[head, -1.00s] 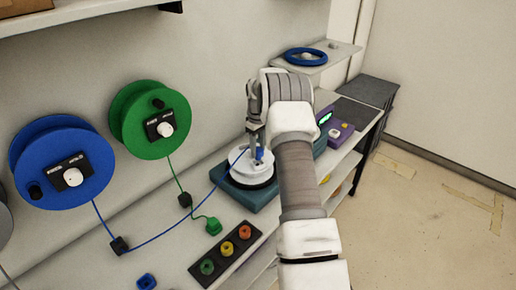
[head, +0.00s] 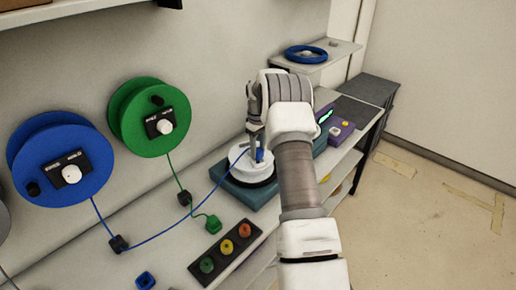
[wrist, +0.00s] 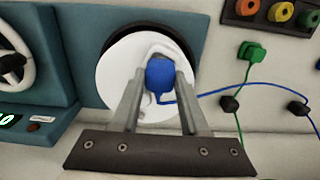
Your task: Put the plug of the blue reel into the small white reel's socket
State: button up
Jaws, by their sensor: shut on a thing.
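The blue reel (head: 62,160) hangs on the wall at the left of the head view. Its blue cord runs through a black block on the bench and up to the blue plug (wrist: 160,75). My gripper (wrist: 158,88) is shut on this plug, seen between the fingers in the wrist view. The small white reel (head: 246,163) sits on a teal base (head: 262,196), and it shows in the wrist view (wrist: 115,75) behind the fingers. The plug is over the white reel's face. The socket is hidden behind the plug and fingers, so I cannot tell whether the plug is in it.
A green reel (head: 150,118) hangs beside the blue one; its green plug (head: 213,222) lies on the bench. A dark strip (head: 226,250) with green, yellow and orange sockets and a loose blue piece (head: 146,281) lie in front. A purple box (head: 338,131) stands right of my arm.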

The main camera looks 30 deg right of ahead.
aim_at(258, 150)
jog(key=shift+f+b, duration=0.4)
jog(key=shift+f, duration=0.2)
dwell(0.4)
jog(key=o, duration=1.5)
jog(key=shift+o, duration=0.2)
jog(key=shift+r+p, duration=2.45)
jog(key=shift+r, duration=2.1)
jog(key=shift+r, duration=0.1)
